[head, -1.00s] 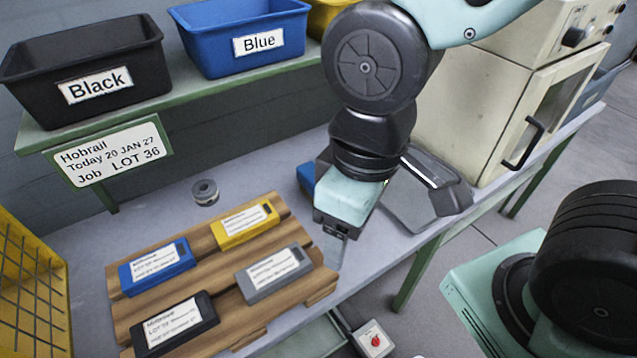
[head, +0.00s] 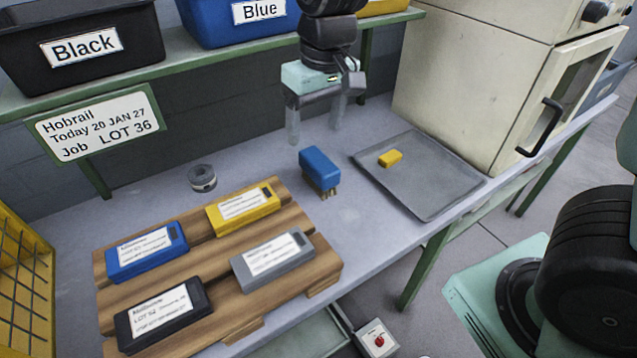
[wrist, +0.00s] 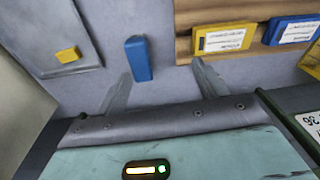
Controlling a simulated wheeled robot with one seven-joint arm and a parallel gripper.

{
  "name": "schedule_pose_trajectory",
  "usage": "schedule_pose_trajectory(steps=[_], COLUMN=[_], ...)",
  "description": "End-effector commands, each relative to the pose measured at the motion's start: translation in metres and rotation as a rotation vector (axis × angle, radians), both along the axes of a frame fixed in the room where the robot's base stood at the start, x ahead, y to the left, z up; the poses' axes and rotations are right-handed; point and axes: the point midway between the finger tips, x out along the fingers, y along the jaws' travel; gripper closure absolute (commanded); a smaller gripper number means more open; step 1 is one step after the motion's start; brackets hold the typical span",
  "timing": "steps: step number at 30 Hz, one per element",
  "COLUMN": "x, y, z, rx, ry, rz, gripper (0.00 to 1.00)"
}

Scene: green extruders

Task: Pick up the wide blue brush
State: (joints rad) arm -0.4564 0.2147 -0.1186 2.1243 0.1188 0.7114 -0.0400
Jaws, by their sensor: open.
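The wide blue brush (head: 319,168) stands on the bench between the wooden rack and the grey tray, its blue body up and its tan bristle end down. In the wrist view the blue brush (wrist: 138,58) shows beyond my fingertips, between their lines and nearer the left finger. My gripper (head: 314,128) is open and empty, above the bench at the back, behind the brush and apart from it. Its two fingers also show in the wrist view (wrist: 160,80), spread wide. Nothing hides the brush in the head view.
A wooden rack (head: 215,290) holds blue, yellow, grey and black labelled blocks. A grey tray (head: 435,185) with a small yellow block (head: 390,158) lies to the right. A grey roll (head: 202,178) sits behind the rack. A bin shelf (head: 200,75) and cream oven (head: 480,75) bound the bench.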

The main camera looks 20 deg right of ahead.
Motion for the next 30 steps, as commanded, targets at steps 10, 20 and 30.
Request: schedule_pose_trajectory(steps=[10,20,30], x=[0.062,0.069,0.073], y=[-0.04,-0.038,-0.036], z=[-0.034,-0.102,-0.139], rx=[-0.052,-0.052,-0.049], ry=[-0.037,-0.035,-0.039], rz=[-0.107,-0.105,-0.105], gripper=[0.29,0.29,0.29])
